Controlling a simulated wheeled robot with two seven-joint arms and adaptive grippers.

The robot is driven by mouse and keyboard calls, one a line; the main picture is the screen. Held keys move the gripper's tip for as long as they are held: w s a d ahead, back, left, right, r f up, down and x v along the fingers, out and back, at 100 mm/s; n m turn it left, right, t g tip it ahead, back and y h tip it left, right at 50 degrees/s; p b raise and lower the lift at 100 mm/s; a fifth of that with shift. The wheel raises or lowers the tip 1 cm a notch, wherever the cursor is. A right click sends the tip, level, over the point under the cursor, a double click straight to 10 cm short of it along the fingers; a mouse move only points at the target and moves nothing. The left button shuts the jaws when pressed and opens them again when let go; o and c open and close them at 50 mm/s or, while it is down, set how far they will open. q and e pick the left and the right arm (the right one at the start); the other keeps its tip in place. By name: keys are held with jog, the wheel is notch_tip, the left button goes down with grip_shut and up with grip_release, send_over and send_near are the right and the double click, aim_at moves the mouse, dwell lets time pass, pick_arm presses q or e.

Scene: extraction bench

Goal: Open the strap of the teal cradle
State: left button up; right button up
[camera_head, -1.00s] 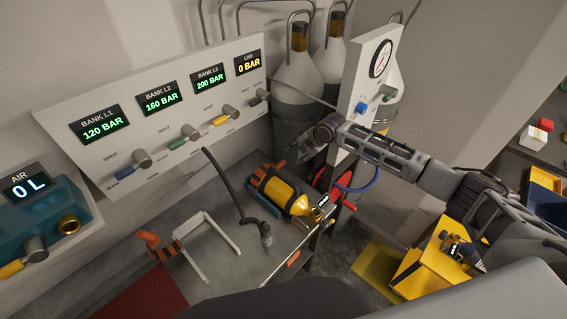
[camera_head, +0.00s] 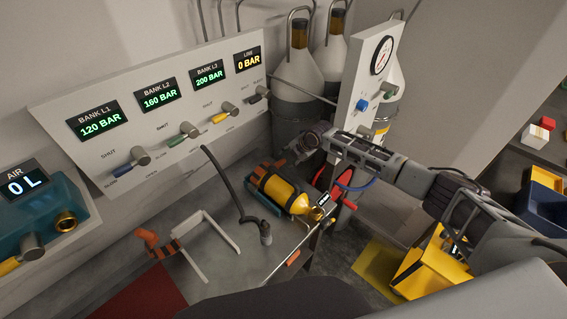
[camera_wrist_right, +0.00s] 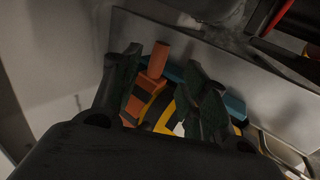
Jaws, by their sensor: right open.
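The teal cradle (camera_head: 263,203) sits on the grey bench and holds a yellow cylinder (camera_head: 288,197). An orange and black strap (camera_head: 262,177) lies over the cylinder, with an orange lever (camera_head: 276,167) at its far side. My right gripper (camera_head: 297,150) is just beyond the strap, above the bench's back part. In the right wrist view its two dark fingers (camera_wrist_right: 162,92) are open. The upright orange lever (camera_wrist_right: 158,58) shows between them, with apparent gaps. The teal cradle (camera_wrist_right: 235,105) and yellow cylinder (camera_wrist_right: 165,118) are partly hidden behind the fingers. My left gripper is out of view.
The valve panel (camera_head: 150,115) is behind.

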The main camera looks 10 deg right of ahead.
aim_at(283, 161)
jog(key=shift+b+x, duration=0.55)
jog(key=shift+x, duration=0.3)
jog(key=shift+b+x, duration=2.45)
jog(key=shift+b, duration=0.2)
jog(key=shift+f, duration=0.1)
jog(key=shift+c, duration=0.2)
grip_shut()
